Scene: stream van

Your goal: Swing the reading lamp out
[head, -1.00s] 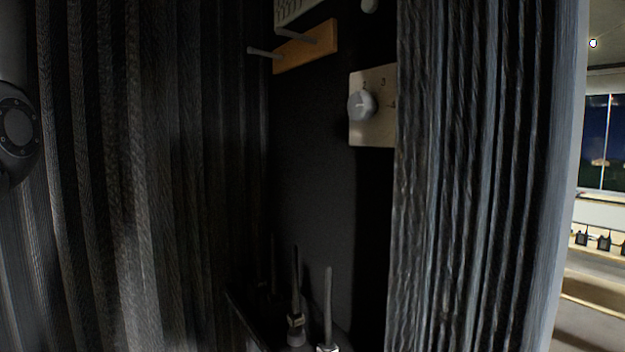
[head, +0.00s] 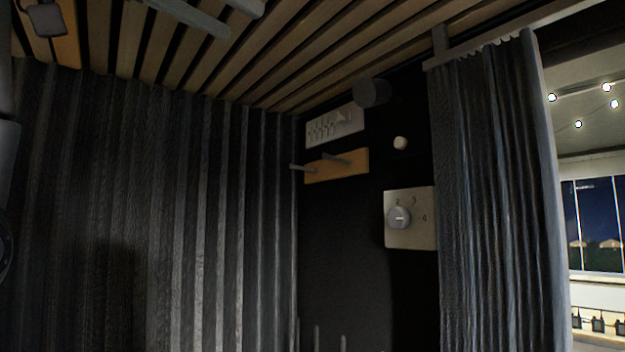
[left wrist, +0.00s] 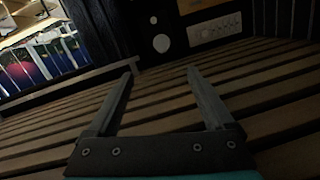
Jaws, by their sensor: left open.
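A short dark cylinder (head: 371,92), which looks like the reading lamp's head, sits high on the dark back wall just under the slatted ceiling. In the left wrist view a pale round disc (left wrist: 161,43) on a dark body appears to be the same lamp, beyond the fingers. My left gripper (head: 243,24) shows at the top of the head view, its two grey fingers reaching in near the ceiling. It is open and empty, left of the lamp and apart from it. It also shows in the left wrist view (left wrist: 160,70). My right gripper is out of view.
Below the lamp are a white slider panel (head: 335,124), a wooden peg board (head: 337,165), a small round button (head: 400,143) and a dial plate (head: 424,235). Dark curtains (head: 502,180) hang left and right. The slatted ceiling (head: 290,72) is close above.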

